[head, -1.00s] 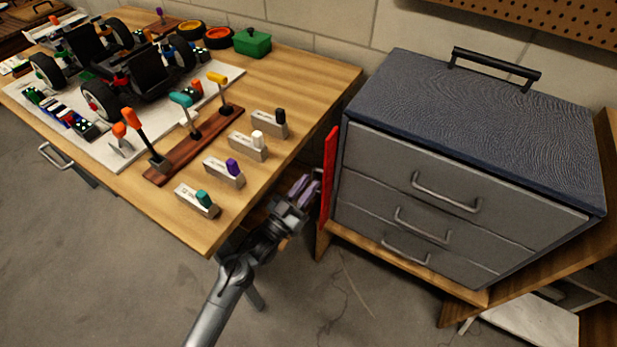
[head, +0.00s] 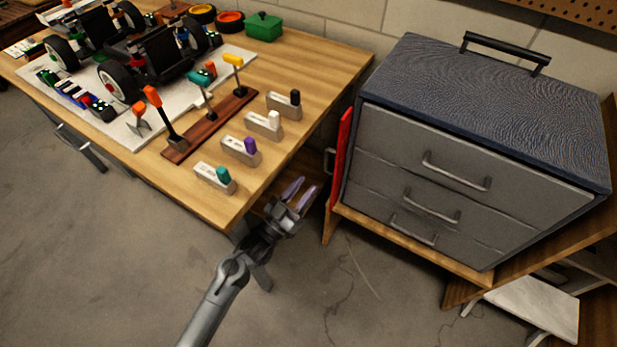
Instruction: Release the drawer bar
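A grey drawer chest with a dark blue top (head: 490,110) stands at the right. A narrow red panel (head: 340,160) shows edge-on at its left side, with a small grey bar handle (head: 328,162) on its left face. My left gripper (head: 299,191) is left of and below this bar, by the table's right edge. Its two purple fingers are spread apart, with nothing seen between them, and it is clear of the bar. The three drawers at the chest's front, with grey handles (head: 455,172), look shut. My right gripper is not in view.
The wooden table (head: 200,205) at the left holds several grey blocks with coloured switches (head: 240,150), a wooden strip with levers (head: 205,125), a racecar (head: 150,65) and a green box (head: 264,26). A gap separates table and chest.

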